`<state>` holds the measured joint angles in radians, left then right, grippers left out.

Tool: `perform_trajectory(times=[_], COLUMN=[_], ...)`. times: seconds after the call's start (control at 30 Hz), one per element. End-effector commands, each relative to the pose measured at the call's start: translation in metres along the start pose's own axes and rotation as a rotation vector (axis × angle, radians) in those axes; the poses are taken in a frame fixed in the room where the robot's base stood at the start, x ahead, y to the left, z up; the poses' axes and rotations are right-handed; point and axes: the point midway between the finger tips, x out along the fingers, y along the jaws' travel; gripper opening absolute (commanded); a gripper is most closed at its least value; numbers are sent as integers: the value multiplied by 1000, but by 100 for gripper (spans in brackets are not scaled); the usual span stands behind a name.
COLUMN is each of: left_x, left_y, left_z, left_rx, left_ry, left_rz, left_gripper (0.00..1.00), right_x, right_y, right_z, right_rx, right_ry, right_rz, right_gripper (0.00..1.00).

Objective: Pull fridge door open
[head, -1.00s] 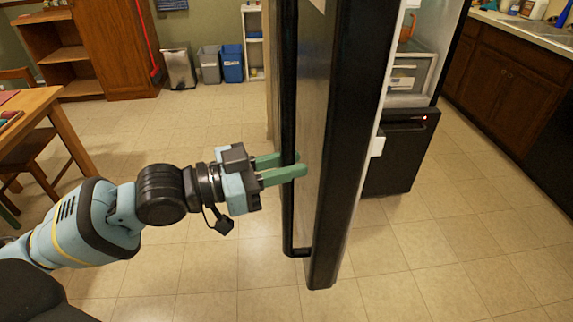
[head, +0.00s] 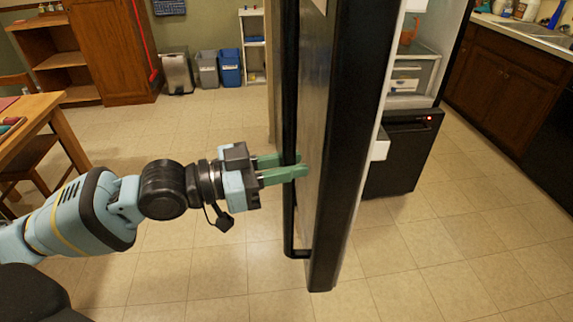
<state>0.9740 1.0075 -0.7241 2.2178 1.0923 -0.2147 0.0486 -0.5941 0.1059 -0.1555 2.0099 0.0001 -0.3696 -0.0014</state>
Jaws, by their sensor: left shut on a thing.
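The fridge door (head: 343,150) stands swung open in the middle of the head view, seen nearly edge-on. Its long black handle (head: 290,215) runs down its left side. My left gripper (head: 285,168) has its green fingers on either side of the handle and is shut on it. The fridge interior (head: 412,70) shows behind the door to the right, with a clear drawer and shelf bins. A dark lower drawer front (head: 403,150) with a small red light sits below it. My right gripper is not in view.
A wooden table (head: 38,115) with a chair stands at the left. A brown cabinet (head: 115,50) and grey and blue bins (head: 230,67) stand at the back wall. A counter with a sink (head: 540,35) is at the right. The tiled floor around the door is clear.

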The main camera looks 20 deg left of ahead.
Motion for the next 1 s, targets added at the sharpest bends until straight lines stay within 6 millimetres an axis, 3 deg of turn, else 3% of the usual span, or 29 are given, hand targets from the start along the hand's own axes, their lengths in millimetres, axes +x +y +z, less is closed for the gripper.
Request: perform_trajectory(times=[0.53, 0.57, 0.6, 1.0], left_x=[0, 0, 0, -5], left_y=[-3, -3, -2, -2], left_z=[-4, -4, -3, 0], left_rx=[5, 5, 5, 2], left_ry=[7, 8, 7, 1], left_rz=[-3, -3, -3, -1], left_gripper=[0, 25, 28, 28], right_x=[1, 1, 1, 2], right_y=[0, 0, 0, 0], right_z=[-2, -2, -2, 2], right_rx=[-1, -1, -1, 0], right_ry=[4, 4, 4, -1], right_rz=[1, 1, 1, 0], right_gripper=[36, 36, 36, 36])
